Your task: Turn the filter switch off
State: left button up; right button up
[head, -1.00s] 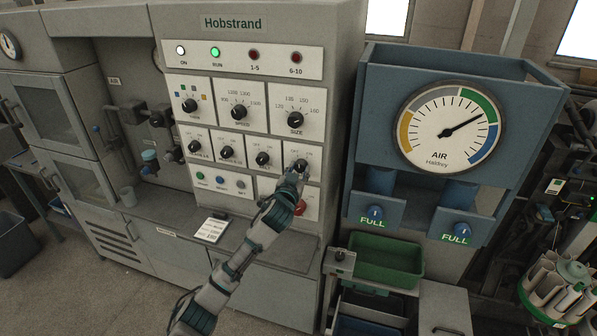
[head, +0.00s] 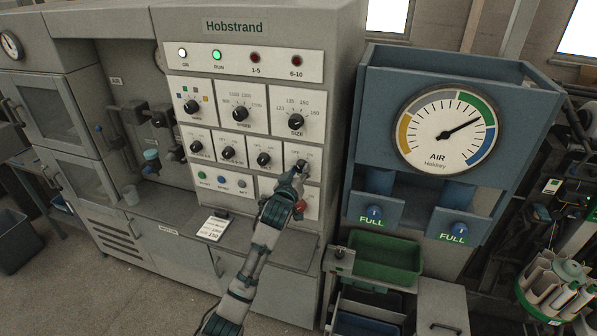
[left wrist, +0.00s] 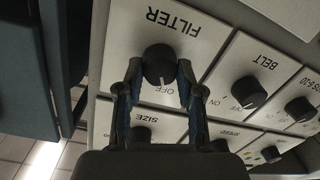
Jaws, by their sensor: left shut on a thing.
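The filter switch is a black round knob (left wrist: 158,66) on a white panel marked FILTER, upside down in the left wrist view. Its white pointer line points down in that view, close to the word OFF. The ON mark is hidden by a finger. My left gripper (left wrist: 156,88) has one finger on each side of the knob and is shut on it. In the head view my left gripper (head: 294,178) reaches the lower right panel of the grey Hobstrand machine (head: 340,120) and partly covers the knob. My right gripper is not in view.
The belt knob (left wrist: 249,92) is beside the filter panel. A red button (head: 301,206) lies just below my gripper. A blue cabinet with an air gauge (head: 446,132) stands to the right, above a green bin (head: 384,262). A paper card (head: 212,229) lies on the ledge.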

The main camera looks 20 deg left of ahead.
pick_arm(q)
jog(key=shift+f, duration=0.45)
jog(key=o, duration=0.9)
jog(key=shift+o, duration=1.3)
jog(key=shift+w, duration=0.3)
jog(key=shift+r, duration=0.15)
jog(key=shift+s+r, duration=0.1)
jog(key=shift+s, duration=0.2)
jog(key=s, duration=1.1)
jog(key=shift+s, duration=0.15)
jog(key=shift+r, duration=0.1)
